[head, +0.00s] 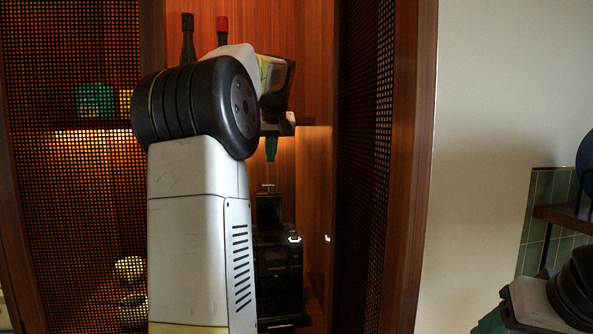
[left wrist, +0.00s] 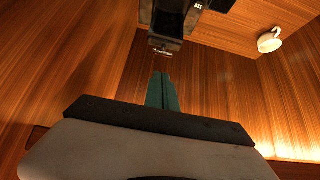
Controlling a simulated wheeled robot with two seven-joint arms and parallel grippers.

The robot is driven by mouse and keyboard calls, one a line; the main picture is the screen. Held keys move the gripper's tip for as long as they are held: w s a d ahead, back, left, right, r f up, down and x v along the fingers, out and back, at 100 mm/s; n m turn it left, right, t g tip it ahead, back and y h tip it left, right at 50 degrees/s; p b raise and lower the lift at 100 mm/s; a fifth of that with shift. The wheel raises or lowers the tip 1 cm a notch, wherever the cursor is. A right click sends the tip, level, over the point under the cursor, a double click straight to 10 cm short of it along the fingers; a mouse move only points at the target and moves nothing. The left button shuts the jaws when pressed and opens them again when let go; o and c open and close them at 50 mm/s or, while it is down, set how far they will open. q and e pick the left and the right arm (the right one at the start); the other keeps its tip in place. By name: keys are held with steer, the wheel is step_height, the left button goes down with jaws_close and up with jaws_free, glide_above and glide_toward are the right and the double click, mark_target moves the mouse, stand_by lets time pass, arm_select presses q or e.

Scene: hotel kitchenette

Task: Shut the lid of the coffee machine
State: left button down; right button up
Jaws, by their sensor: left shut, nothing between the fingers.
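The black coffee machine (head: 279,268) stands inside the wooden cabinet, partly hidden behind my left arm. Its dark lid (head: 269,210) stands up above the body, open, with a thin metal piece at its top. My left gripper (head: 271,150) points down above the lid, apart from it, with its green fingers shut and empty. In the left wrist view, the shut fingers (left wrist: 163,90) point toward the coffee machine (left wrist: 174,20), with a gap between. My right gripper is not in view; part of my right arm shows at the lower right.
Perforated cabinet panels (head: 382,120) flank the opening on both sides. Two dark bottles (head: 188,42) stand behind my arm. A white cup (left wrist: 270,40) is right of the machine in the wrist view. A shelf (head: 563,217) is at the far right.

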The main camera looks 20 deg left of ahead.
arm_select(q)
steer(key=x, duration=0.9)
steer(key=shift+w+a+f, duration=0.15)
steer(key=shift+f, duration=0.15)
